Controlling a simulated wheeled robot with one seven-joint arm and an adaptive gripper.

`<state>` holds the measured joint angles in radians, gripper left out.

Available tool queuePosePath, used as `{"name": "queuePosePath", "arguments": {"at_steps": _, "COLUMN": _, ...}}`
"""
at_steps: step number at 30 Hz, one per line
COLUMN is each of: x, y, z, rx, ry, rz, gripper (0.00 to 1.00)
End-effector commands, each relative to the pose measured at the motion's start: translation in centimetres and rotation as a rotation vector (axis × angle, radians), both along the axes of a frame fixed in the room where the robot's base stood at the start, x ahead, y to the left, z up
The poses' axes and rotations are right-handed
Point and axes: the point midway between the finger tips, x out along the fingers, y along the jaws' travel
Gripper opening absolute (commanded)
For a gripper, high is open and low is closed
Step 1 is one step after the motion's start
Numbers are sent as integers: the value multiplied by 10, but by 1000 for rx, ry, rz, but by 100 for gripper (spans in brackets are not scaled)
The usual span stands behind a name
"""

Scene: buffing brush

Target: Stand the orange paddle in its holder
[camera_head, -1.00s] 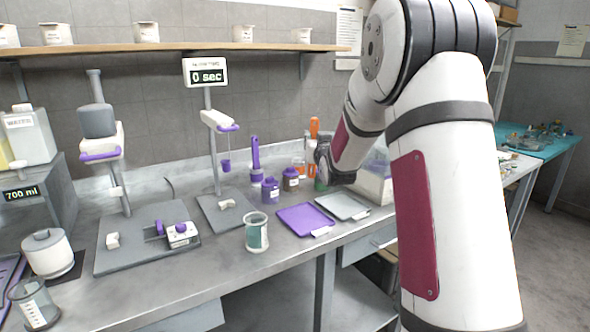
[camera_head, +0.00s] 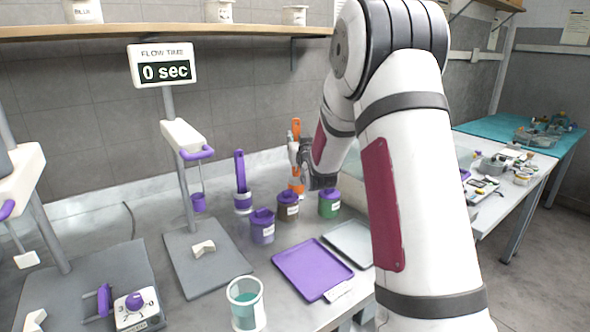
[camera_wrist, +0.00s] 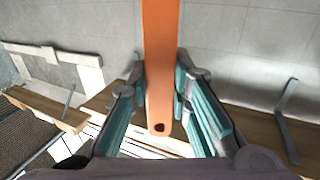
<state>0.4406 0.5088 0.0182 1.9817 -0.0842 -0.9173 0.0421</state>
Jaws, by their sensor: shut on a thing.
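The orange paddle (camera_head: 296,129) is upright at the back of the bench in the head view. Its holed handle end (camera_wrist: 159,108) lies between the teal finger pads in the wrist view. My gripper (camera_head: 299,157) is shut on it and hides its middle in the head view. The holder (camera_head: 297,188), with an orange band, shows directly below my gripper, in line with the paddle. I cannot tell whether the paddle's lower end is inside the holder or just above or behind it.
A purple paddle (camera_head: 240,170) stands in its own holder to the left. A purple tray (camera_head: 312,268) and a grey tray (camera_head: 352,240) lie nearer the bench edge.

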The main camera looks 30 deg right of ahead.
Motion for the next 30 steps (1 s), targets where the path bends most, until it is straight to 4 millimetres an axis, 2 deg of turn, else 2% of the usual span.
{"name": "queuePosePath", "arguments": {"at_steps": 3, "x": 0, "y": 0, "z": -19, "rx": 2, "ry": 2, "rz": 0, "gripper": 0}}
{"name": "queuePosePath", "arguments": {"at_steps": 8, "x": 0, "y": 0, "z": -28, "rx": 0, "ry": 0, "rz": 0, "gripper": 0}}
{"name": "queuePosePath", "arguments": {"at_steps": 16, "x": 0, "y": 0, "z": -61, "rx": 0, "ry": 1, "rz": 0, "gripper": 0}}
{"name": "queuePosePath", "arguments": {"at_steps": 27, "x": 0, "y": 0, "z": -65, "rx": -1, "ry": -1, "rz": 0, "gripper": 0}}
{"name": "queuePosePath", "arguments": {"at_steps": 28, "x": 0, "y": 0, "z": -66, "rx": -1, "ry": -1, "rz": 0, "gripper": 21}}
{"name": "queuePosePath", "arguments": {"at_steps": 30, "x": 0, "y": 0, "z": -65, "rx": -1, "ry": -1, "rz": 0, "gripper": 37}}
